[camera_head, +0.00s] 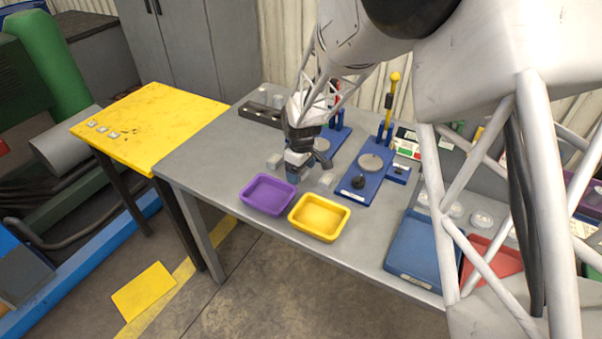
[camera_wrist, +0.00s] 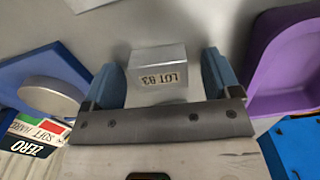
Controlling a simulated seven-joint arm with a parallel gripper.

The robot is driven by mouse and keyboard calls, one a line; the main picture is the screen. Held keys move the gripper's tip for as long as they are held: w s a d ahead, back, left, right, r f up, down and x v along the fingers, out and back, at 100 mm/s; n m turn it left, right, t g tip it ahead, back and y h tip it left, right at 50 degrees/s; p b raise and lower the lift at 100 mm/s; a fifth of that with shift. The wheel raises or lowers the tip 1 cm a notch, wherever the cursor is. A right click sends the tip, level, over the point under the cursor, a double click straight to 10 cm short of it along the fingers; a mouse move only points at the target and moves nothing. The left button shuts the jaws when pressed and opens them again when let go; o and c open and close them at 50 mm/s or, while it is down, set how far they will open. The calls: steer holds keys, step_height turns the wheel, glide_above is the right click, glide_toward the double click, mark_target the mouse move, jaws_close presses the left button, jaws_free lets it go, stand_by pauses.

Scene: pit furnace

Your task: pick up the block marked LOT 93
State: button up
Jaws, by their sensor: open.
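A light grey metal block (camera_wrist: 158,75) stands on the table in the wrist view. Its label appears upside down and seems to read LOT 93, though the small digits are not fully sharp. My gripper (camera_wrist: 163,82) is open, with one blue finger on each side of the block and a visible gap at both sides. In the head view my gripper (camera_head: 298,172) is low over the grey table, just behind the purple tray. The block between the fingers is largely hidden there.
A purple tray (camera_head: 268,208) and a yellow tray (camera_head: 320,232) lie close in front of my gripper. Other grey blocks (camera_head: 326,180) (camera_head: 274,161) stand to either side. A blue gauge base (camera_head: 362,185) is at the right.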

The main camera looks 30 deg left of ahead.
steer(key=shift+c, duration=0.2)
stand_by(0.3)
steer(key=c, duration=1.2)
